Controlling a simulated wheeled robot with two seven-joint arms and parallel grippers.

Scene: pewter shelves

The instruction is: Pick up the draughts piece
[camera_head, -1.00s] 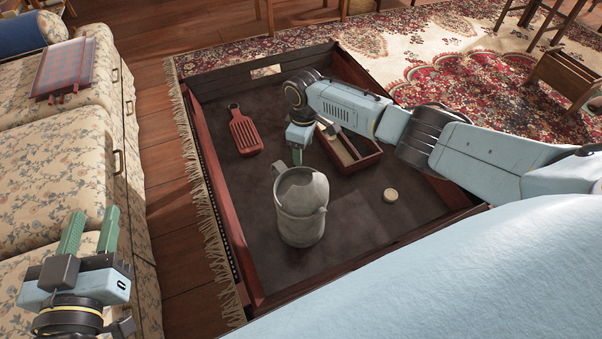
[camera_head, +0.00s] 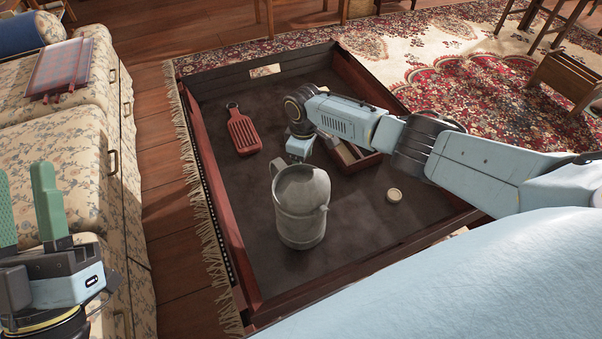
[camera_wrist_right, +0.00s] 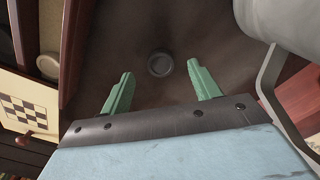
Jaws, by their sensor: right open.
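A dark round draughts piece (camera_wrist_right: 160,65) lies flat on the brown floor of the large tray in the right wrist view. It shows beyond and between the two green fingers of my right gripper (camera_wrist_right: 164,90), which is open and empty. In the head view my right gripper (camera_head: 299,150) is above the tray behind the grey jug; its fingertips are hidden, and I cannot make out the dark piece there. My left gripper (camera_head: 25,205) is open and empty at the left, over the floral seat.
The grey jug (camera_head: 300,210) stands close to my right gripper. A partitioned wooden box (camera_head: 365,163) is partly behind my right arm. A pale round disc (camera_head: 393,195) and a red slotted paddle (camera_head: 243,132) lie in the tray (camera_head: 225,235). A checkered board (camera_wrist_right: 25,110) shows at left.

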